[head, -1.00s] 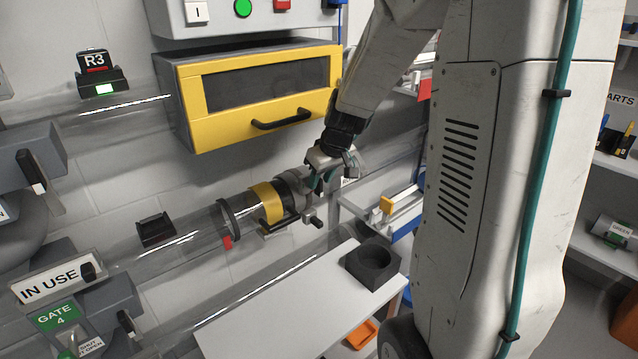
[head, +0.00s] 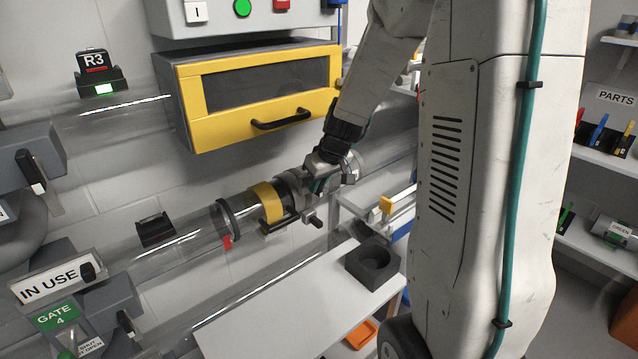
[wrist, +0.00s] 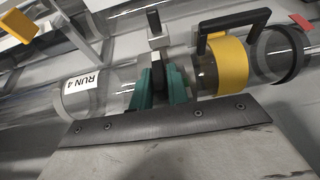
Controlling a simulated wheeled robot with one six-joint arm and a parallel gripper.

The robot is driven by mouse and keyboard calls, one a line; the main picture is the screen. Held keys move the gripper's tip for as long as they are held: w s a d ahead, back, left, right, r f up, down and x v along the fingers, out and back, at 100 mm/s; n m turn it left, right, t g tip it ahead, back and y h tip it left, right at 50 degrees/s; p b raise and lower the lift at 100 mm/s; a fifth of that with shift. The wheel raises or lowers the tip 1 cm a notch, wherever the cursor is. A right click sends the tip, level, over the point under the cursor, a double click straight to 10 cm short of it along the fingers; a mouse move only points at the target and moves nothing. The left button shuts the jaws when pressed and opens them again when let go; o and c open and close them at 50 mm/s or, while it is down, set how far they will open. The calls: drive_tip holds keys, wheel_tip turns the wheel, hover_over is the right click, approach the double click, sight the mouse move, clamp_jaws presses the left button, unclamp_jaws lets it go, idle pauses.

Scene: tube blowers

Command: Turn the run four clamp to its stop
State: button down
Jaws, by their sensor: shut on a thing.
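The run four clamp (head: 290,188) is a grey and dark collar around the clear tube, just right of a yellow band (head: 268,203) in the head view. A short lever with a dark end (head: 314,221) sticks out below it. My gripper (head: 322,184) is at the clamp. In the wrist view its teal fingers (wrist: 160,88) are shut on a dark part of the clamp (wrist: 158,70), with a grey post (wrist: 157,40) rising beyond it. The label RUN 4 (wrist: 82,83) is on the tube beside the fingers. The fingers hide part of the clamp.
A yellow-framed cabinet (head: 263,65) hangs above the tube. A white table (head: 270,310) with a dark block with a round recess (head: 372,265) is below. An IN USE sign (head: 50,282) and GATE 4 sign (head: 55,316) are at left; parts shelves (head: 600,155) at right.

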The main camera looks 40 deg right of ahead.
drive_tip(key=y, duration=0.2)
drive_tip(key=m+y, duration=0.1)
drive_tip(key=y, duration=0.1)
drive_tip(key=shift+d, duration=0.35)
drive_tip(key=shift+d+f+m+t+y, duration=0.1)
drive_tip(key=shift+f+m+t+y, duration=0.35)
drive_tip(key=shift+y, duration=1.6)
drive_tip(key=shift+d+m+t+y, duration=0.15)
drive_tip(key=shift+m+y, duration=0.55)
drive_tip(key=shift+y, duration=1.3)
drive_tip(key=shift+d+f+m+t+y, duration=0.1)
drive_tip(key=shift+f+m+t+y, duration=0.35)
drive_tip(key=shift+y, duration=1.6)
drive_tip(key=shift+r+g+y, duration=0.2)
drive_tip(key=shift+g+y, duration=0.05)
drive_tip(key=shift+y, duration=0.05)
drive_tip(key=c, duration=1.5)
unclamp_jaws()
drive_tip(key=shift+o, duration=0.2)
drive_tip(key=v, duration=0.7)
drive_tip(key=shift+s+d, duration=0.15)
drive_tip(key=shift+d, duration=0.15)
